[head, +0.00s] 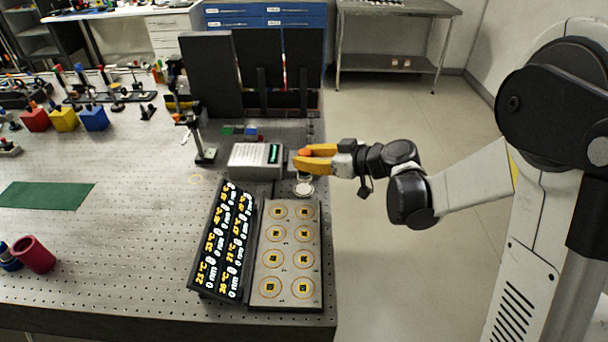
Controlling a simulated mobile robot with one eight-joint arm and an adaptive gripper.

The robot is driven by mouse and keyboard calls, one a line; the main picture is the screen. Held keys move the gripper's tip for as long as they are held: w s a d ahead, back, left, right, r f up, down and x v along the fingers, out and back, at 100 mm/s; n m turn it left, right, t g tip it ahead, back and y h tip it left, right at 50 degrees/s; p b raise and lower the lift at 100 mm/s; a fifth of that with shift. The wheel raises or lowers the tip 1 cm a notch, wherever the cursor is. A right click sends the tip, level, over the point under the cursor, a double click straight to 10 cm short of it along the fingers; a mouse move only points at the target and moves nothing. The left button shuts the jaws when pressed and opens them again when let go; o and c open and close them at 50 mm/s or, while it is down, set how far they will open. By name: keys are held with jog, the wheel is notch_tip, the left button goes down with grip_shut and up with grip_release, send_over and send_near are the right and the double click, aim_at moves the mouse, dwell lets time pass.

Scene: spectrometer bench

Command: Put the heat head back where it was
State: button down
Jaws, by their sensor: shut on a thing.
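My gripper (305,158), with yellow fingers, reaches in from the right over the bench's right edge, just right of a grey box. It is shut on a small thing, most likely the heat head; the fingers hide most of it. An orange bit (304,152) shows at the fingertips, but I cannot tell whether it belongs to the held thing. Just below the fingers is a small round pale piece (304,189) near the bench edge. I cannot tell whether it touches the held thing. The grey box (255,161) has a small lit display.
A tray of round wells (288,251) and a tilted black panel with lit readouts (224,241) stand in front. Tall dark panels (208,75) stand behind, and a post stand (205,154) is left of the box.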

jog(key=shift+w+a+f, duration=0.25)
jog(key=shift+f, duration=0.2)
jog(key=shift+f+b, duration=1.05)
jog(key=shift+f, duration=0.7)
jog(key=shift+f, duration=0.15)
jog(key=c, duration=1.2)
grip_release()
jog(key=shift+d, duration=0.1)
